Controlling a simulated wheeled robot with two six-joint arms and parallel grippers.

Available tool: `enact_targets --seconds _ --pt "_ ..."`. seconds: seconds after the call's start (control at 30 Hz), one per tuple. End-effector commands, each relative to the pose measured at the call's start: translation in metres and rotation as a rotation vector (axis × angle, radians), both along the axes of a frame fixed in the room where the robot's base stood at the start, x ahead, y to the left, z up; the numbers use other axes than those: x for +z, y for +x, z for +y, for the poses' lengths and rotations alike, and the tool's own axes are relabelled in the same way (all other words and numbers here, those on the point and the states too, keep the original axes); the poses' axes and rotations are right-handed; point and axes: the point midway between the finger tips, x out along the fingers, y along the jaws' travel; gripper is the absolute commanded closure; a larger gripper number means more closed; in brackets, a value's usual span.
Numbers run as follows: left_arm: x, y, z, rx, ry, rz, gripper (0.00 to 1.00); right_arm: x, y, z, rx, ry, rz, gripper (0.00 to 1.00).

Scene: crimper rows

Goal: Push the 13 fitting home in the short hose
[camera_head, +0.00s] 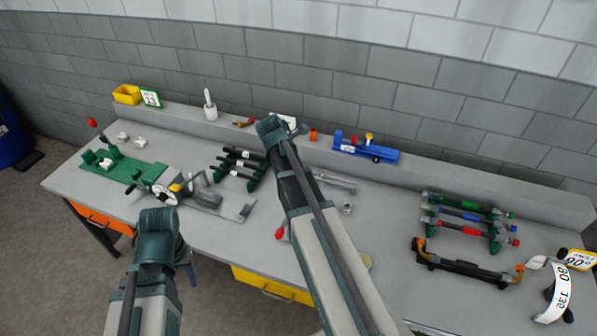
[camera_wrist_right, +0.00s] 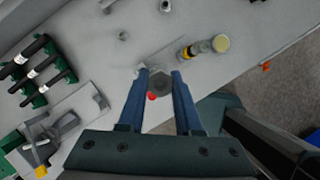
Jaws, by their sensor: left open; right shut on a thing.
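In the right wrist view my right gripper (camera_wrist_right: 160,90) is shut on a dark grey round piece (camera_wrist_right: 162,85). Whether that piece is the 13 fitting or another part cannot be told. A red knob (camera_wrist_right: 152,96) shows beside it. In the head view my right arm hides that gripper. My left gripper (camera_head: 190,270) shows only as a small blue part beside the left arm, low at the bench's front edge. It is open, with nothing seen in it. Several short black hoses (camera_head: 240,165) with white labels lie on a green rack. The number 13 is not readable anywhere.
The crimping device (camera_head: 200,198) stands on a grey plate left of centre, beside a green fixture (camera_head: 118,168). A blue stand (camera_head: 365,150) is at the back. Colour-marked hoses (camera_head: 470,215) and a dark hose with orange ends (camera_head: 465,260) lie right.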

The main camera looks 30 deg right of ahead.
Motion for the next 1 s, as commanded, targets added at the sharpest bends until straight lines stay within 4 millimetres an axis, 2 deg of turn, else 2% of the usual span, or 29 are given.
enact_targets --seconds 0.7,1.0 --pt "-0.054 0.0 0.0 0.002 -0.001 -0.002 0.5 -0.054 0.0 0.0 0.0 0.0 0.0 1.0" --pt "-0.057 0.0 0.0 0.001 0.0 -0.002 0.5 -0.057 0.0 0.0 0.0 0.0 0.0 1.0"
